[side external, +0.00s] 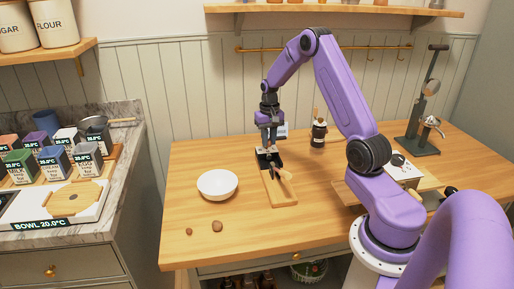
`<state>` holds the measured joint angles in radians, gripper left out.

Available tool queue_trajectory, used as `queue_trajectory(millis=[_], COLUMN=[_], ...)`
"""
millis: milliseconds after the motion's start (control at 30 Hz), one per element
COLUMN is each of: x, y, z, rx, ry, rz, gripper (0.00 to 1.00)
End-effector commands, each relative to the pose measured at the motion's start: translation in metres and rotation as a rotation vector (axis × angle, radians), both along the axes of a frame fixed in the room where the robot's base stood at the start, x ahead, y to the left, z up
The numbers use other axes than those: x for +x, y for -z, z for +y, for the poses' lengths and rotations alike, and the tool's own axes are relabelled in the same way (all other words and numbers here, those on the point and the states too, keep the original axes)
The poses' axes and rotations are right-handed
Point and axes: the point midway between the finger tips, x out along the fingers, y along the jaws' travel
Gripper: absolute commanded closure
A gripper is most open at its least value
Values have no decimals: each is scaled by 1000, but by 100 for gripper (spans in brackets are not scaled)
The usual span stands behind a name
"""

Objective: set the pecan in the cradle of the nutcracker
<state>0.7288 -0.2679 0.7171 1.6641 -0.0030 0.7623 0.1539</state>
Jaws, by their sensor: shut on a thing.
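The nutcracker (270,159) is a dark metal device on a narrow wooden base (281,195), with a light wooden handle (286,174) at its right side. It stands near the middle of the wooden table. My gripper (268,146) points down directly over the dark part of the nutcracker. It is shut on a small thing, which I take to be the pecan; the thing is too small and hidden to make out. I cannot tell whether it touches the cradle. The cradle itself is largely hidden by the gripper and the dark metal.
A white bowl (217,184) stands left of the nutcracker. A larger brown nut (217,226) and a smaller one (188,231) lie near the table's front. A dark bottle (318,134) stands behind right. A tall press (423,120) stands at the far right. Front middle table is clear.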

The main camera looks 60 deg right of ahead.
Motion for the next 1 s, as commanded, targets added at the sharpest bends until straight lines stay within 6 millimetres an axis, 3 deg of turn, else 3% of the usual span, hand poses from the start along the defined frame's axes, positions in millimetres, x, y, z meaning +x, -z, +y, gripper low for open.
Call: queue_trajectory(millis=[133, 567, 1000], x=[-2, -2, -2], y=[1, 1, 34], z=[-12, -11, -11], rx=[0, 0, 1], ry=[21, 28, 28], rz=[0, 0, 2], gripper=[100, 100, 100])
